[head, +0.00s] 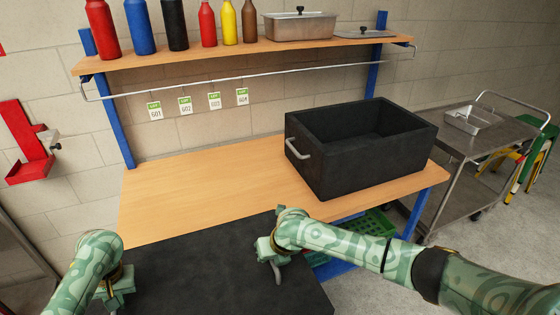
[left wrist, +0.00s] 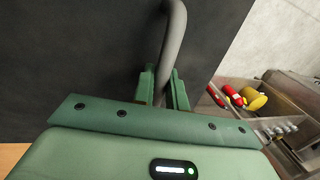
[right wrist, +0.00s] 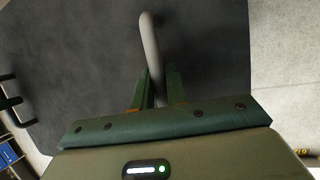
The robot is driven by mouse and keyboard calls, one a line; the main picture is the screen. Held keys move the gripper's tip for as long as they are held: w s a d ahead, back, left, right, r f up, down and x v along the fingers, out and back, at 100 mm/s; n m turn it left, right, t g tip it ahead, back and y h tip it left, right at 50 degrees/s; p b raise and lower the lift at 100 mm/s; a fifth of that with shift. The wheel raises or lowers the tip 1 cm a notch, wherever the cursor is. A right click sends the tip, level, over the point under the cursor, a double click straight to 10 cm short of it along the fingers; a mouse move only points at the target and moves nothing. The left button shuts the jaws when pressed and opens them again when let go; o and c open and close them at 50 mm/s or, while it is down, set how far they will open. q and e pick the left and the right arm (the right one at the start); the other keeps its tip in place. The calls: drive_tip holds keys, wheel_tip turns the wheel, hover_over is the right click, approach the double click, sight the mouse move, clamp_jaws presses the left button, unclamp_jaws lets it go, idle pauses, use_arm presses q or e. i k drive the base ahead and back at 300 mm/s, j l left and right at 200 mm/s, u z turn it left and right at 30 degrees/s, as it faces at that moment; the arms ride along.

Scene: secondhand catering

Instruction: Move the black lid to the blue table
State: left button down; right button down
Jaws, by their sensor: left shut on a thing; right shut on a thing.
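The black lid (head: 215,262) is a wide, flat dark panel at the bottom of the head view, level or nearly so. It covers the front part of the blue table (head: 205,190), which has a wooden top and blue posts. I cannot tell whether it touches the table. My left gripper (head: 120,292) is shut on a grey bar handle (left wrist: 175,40) of the lid, seen in the left wrist view. My right gripper (head: 273,256) is shut on another grey handle (right wrist: 151,45), seen in the right wrist view.
An open black box (head: 360,155) stands on the table's right part. The tabletop left of it is clear. A shelf (head: 240,52) above holds bottles and a steel pan (head: 300,27). A steel cart (head: 470,145) stands at right; a green crate (head: 372,226) sits below the table.

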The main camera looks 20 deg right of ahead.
sight(190, 202)
drive_tip(key=i, duration=1.55)
